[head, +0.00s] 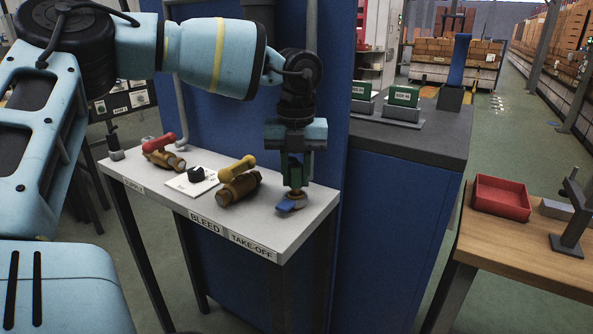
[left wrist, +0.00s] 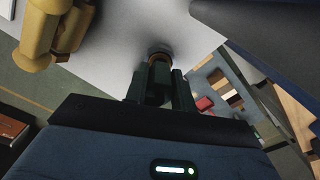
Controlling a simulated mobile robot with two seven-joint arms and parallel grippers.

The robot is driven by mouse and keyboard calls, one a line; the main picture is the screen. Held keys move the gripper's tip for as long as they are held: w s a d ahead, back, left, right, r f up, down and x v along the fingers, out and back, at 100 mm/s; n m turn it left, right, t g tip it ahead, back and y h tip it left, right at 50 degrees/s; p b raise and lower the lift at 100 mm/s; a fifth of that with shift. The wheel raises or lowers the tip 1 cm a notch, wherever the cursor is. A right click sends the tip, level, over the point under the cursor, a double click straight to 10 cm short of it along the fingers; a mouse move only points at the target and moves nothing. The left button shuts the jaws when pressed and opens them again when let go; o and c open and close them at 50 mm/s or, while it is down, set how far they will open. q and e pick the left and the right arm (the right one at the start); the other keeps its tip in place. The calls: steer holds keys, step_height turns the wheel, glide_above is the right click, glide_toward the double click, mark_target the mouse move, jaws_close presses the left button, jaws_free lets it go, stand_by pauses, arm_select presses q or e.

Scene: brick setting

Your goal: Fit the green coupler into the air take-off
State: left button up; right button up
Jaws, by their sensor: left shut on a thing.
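My left gripper (head: 295,184) points straight down over the right end of the light shelf and is shut on the green coupler (head: 296,172). In the left wrist view the coupler (left wrist: 158,82) stands between the two fingers of the gripper (left wrist: 160,88). The air take-off (head: 297,197), a small brass fitting with a blue lever, is directly below the coupler. Its round metal end (left wrist: 159,50) shows just beyond the coupler in the left wrist view. The two look in line and very close; I cannot tell whether the coupler is seated. My right gripper is not in view.
The shelf (head: 150,181) carries a yellow-handled brass valve (head: 240,184), a red-handled valve (head: 163,153) and a white plate with a black knob (head: 196,175). A blue panel (head: 320,100) rises close behind. A red tray (head: 502,197) sits on the wooden bench at right.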

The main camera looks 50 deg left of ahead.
arm_select(q)
steer(key=shift+f+b, duration=0.5)
steer(key=shift+f, duration=0.3)
steer(key=o, duration=1.5)
steer(key=shift+c, duration=0.2)
steer(key=shift+r, duration=0.1)
steer(key=shift+r+p, duration=1.6)
steer(key=shift+r, duration=1.35)
